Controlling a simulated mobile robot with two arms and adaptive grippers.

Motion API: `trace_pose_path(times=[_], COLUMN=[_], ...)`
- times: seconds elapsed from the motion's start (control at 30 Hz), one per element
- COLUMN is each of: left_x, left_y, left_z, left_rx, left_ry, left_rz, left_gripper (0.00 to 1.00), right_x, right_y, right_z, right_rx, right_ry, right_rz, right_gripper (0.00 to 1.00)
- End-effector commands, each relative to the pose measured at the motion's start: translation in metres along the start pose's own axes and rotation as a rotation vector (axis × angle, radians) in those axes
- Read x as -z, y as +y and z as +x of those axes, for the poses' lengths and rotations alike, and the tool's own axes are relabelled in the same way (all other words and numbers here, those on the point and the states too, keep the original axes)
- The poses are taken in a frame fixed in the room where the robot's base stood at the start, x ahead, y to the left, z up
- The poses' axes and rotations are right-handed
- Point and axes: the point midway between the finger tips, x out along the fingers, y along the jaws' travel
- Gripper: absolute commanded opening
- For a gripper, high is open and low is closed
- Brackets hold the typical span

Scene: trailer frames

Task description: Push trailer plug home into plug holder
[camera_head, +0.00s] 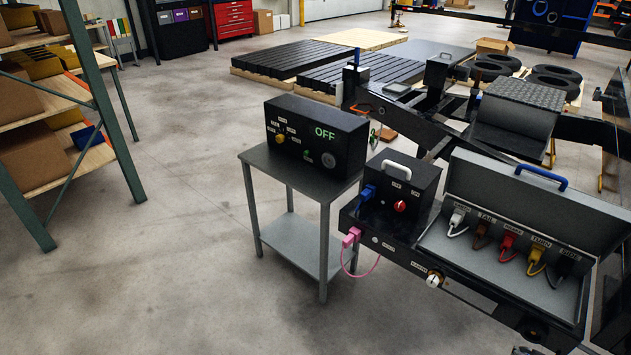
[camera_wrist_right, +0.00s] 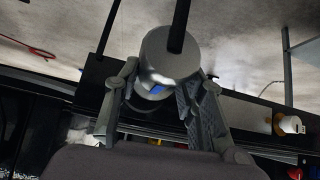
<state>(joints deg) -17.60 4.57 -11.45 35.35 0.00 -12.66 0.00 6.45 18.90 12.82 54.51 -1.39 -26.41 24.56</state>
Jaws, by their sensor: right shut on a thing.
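In the right wrist view my right gripper (camera_wrist_right: 168,76) is shut on a silver-grey cylindrical plug (camera_wrist_right: 170,52). A black cable runs up from the plug's end. A finger lies on each side of it, and a small blue patch shows just below it. I cannot make out the plug holder, nor whether the plug is seated in it; the gripper and plug hide that area. A dark bar of the trailer runs behind the plug. My left gripper is in neither view, and the head view does not clearly show my right gripper.
In the head view, a grey open box (camera_head: 490,262) holds several coloured plugs. A white knob (camera_head: 434,280) sits on the bar in front of it.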

Motion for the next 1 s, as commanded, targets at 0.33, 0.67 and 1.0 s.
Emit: trace_pose_path(times=[0.33, 0.67, 1.0], left_x=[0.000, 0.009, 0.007], left_y=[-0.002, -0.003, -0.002], left_z=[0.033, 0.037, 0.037], left_rx=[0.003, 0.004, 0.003], left_ry=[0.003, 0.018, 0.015], left_rz=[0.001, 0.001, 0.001], left_gripper=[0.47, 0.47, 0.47], right_x=[0.032, 0.042, 0.042], right_y=[0.004, 0.004, 0.004], right_z=[0.032, 0.036, 0.036], right_rx=[0.015, 0.016, 0.016], right_ry=[0.005, 0.002, 0.003], right_rz=[-0.014, -0.014, -0.014], right_gripper=[0.00, 0.00, 0.00])
